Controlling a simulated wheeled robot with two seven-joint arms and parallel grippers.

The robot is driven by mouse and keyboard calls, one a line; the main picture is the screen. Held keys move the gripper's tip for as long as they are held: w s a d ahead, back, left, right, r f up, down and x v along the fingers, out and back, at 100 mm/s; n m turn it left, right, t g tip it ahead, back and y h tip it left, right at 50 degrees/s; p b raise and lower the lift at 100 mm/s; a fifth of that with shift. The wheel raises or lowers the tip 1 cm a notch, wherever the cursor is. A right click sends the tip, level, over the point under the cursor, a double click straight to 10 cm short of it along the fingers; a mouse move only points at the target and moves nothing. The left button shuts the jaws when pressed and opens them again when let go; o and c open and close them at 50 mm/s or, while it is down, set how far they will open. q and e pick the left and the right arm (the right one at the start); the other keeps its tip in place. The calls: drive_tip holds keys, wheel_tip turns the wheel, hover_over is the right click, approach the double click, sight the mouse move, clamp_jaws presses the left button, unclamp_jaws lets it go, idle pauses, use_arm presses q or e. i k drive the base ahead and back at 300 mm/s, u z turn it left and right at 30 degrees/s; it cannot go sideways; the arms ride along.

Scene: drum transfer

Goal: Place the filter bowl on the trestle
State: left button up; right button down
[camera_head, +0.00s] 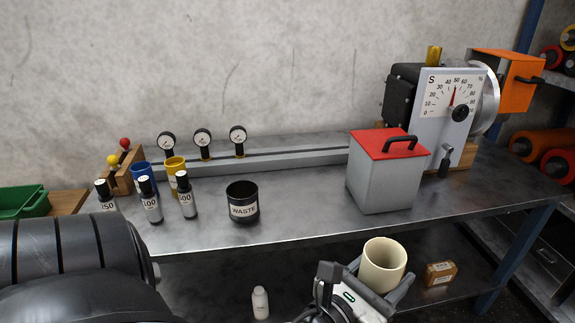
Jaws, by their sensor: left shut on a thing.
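A cream, open-topped round bowl (383,266), which I take as the filter bowl, is at the lower right of centre, in front of the bench's front edge. My left gripper (380,284) is shut on it, with grey fingers beside its wall. The bowl is upright, its open mouth facing up. The gripper's fingers and body hide part of its lower side. I cannot make out a trestle in this view. My right gripper is not in view.
The metal bench (300,222) carries a black WASTE tin (243,203), a grey box with a red lid (384,180), a dial unit (450,105), several dark bottles and gauges. Below are a white bottle (260,302) and a small brown box (440,273). The bench front between tin and box is clear.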

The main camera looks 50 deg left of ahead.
sight(299, 206)
drive_tip(key=u, duration=0.6)
drive_tip(key=i, duration=0.95)
drive_tip(key=u, duration=0.35)
